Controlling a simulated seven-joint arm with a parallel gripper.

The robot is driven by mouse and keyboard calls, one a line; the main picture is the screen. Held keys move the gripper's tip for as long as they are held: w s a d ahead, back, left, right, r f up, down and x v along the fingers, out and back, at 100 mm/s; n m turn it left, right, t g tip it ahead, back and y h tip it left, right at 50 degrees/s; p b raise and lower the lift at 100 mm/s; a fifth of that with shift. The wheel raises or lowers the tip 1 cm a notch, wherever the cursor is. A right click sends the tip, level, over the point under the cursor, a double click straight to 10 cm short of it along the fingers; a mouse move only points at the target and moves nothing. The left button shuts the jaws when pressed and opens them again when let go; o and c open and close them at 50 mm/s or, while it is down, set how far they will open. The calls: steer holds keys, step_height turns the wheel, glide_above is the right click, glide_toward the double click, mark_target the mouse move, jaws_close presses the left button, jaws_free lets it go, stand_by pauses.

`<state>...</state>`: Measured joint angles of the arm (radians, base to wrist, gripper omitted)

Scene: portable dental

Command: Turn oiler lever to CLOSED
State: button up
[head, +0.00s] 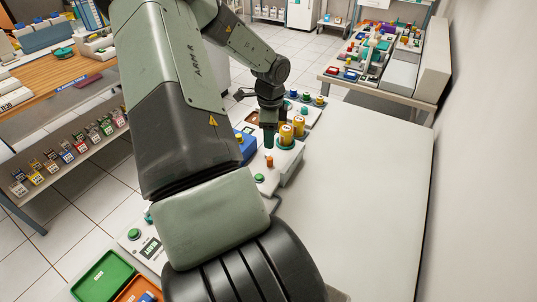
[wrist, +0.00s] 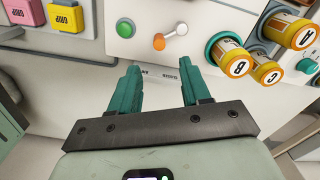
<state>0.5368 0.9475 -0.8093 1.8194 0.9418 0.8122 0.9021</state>
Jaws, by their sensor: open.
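In the wrist view, a small lever (wrist: 171,36) sits on a pale device face, with an orange knob at its left end and a silver part at its right. It appears to be the oiler lever; an orange knob also shows in the head view (head: 269,161). My gripper (wrist: 160,78) has two teal fingers spread apart with nothing between them. In the wrist view the lever lies beyond the fingertips, above the gap, apart from them. Small print between the fingers is too blurred to read. In the head view my gripper (head: 269,143) hangs just behind the knob.
Yellow-orange canisters marked B (wrist: 232,58), A (wrist: 290,28) and C (wrist: 265,68) stand right of the lever. A green button (wrist: 125,28) is at its left. Yellow (wrist: 66,16) and pink (wrist: 23,10) GRIP blocks lie further left. The white tabletop (head: 370,200) at right is clear.

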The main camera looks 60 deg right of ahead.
mark_target(270, 158)
step_height(270, 158, down, 9)
steer(key=shift+r, duration=0.15)
jaws_close()
stand_by(0.4)
